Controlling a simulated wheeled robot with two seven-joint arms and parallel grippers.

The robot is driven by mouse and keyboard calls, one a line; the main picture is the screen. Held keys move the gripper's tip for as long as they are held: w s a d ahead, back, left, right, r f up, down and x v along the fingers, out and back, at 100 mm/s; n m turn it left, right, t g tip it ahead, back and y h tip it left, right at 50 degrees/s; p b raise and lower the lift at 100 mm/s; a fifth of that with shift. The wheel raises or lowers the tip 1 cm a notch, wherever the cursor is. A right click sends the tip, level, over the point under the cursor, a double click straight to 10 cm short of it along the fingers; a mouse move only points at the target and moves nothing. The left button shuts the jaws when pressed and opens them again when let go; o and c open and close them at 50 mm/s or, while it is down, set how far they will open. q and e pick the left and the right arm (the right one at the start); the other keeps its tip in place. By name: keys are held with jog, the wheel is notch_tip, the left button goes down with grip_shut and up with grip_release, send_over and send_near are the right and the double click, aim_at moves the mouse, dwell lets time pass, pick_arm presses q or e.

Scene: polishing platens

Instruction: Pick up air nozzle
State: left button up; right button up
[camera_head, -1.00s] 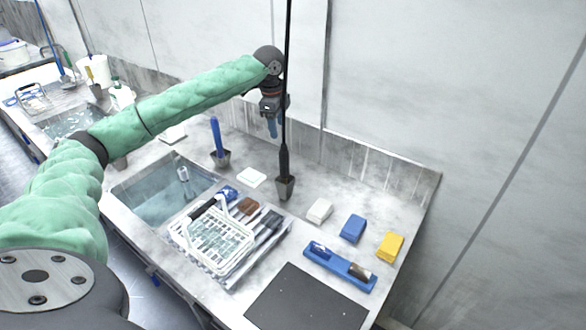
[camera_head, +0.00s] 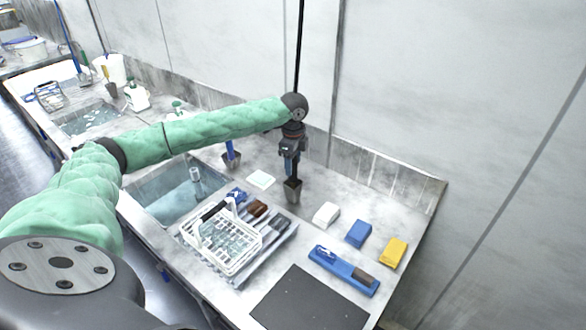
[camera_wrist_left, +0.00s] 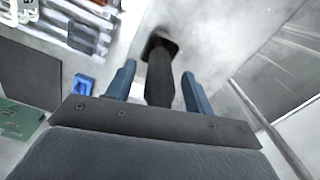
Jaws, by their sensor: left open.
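The air nozzle is a black rod with a thin black hose (camera_head: 299,50) rising from it. It stands in a dark square holder (camera_head: 293,192) on the grey counter. In the left wrist view the nozzle (camera_wrist_left: 160,85) lies between the two blue fingers, and its lower end sits in the holder (camera_wrist_left: 160,42). My left gripper (camera_head: 290,162) points down just above the holder. It is open, with a finger on each side of the nozzle (camera_wrist_left: 158,74) and small gaps showing. In the head view my gripper hides much of the nozzle. My right gripper is not in view.
A blue-handled tool (camera_head: 231,147) stands in a second holder to the left. A white basket (camera_head: 221,246), a sink (camera_head: 170,192), white, blue (camera_head: 358,233) and yellow (camera_head: 393,253) blocks and a black mat (camera_head: 308,302) are nearby. The wall rises close behind.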

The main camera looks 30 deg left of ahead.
pick_arm(q)
jog(key=shift+f, duration=0.85)
jog(key=c, duration=1.1)
